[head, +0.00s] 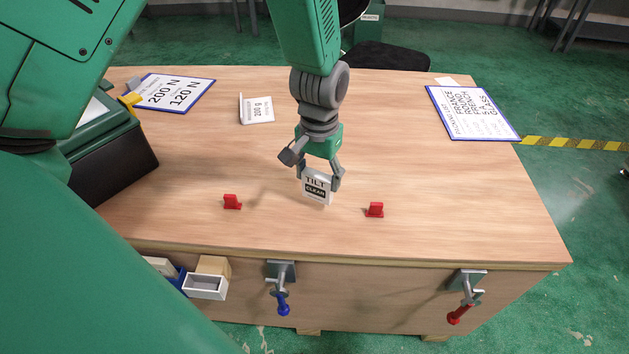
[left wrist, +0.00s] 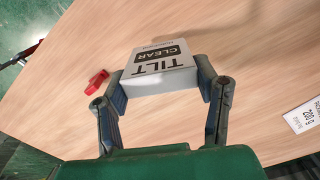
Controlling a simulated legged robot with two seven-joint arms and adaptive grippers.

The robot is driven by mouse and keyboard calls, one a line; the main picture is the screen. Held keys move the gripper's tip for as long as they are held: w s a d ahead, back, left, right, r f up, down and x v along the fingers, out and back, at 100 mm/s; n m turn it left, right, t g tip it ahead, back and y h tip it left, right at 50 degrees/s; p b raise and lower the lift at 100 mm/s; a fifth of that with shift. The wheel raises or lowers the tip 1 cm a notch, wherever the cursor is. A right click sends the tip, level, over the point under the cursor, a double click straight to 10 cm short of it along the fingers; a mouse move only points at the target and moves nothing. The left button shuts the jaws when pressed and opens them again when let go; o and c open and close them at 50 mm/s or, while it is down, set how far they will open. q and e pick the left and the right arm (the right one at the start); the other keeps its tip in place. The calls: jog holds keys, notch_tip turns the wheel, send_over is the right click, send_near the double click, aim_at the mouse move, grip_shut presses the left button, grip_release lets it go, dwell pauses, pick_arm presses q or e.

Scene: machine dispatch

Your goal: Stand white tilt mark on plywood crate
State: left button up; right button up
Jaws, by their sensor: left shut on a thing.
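The white tilt mark (head: 317,187) is a small white block with "TILT CLEAR" printed on its face. My left gripper (head: 322,175) is shut on it from above, one finger on each side. In the left wrist view the tilt mark (left wrist: 158,65) sits between the fingertips of the gripper (left wrist: 165,88). It looks upright, at or just over the top of the plywood crate (head: 420,190); whether it touches the wood I cannot tell. My right gripper is not in view.
Red tabs stand on the crate left (head: 232,202) and right (head: 375,210) of the mark. A dark green case (head: 105,145) is at left. Clamps (head: 281,285) hang on the front.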

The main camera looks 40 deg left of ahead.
aim_at(318, 187)
pick_arm(q)
jog(key=shift+f, duration=0.45)
notch_tip(318, 187, down, 2)
jog(key=shift+f+b, duration=0.2)
jog(key=shift+b, duration=0.2)
jog(key=shift+f, duration=0.25)
jog(key=shift+a, duration=0.25)
jog(key=o, duration=1.1)
jog(key=shift+d, duration=0.15)
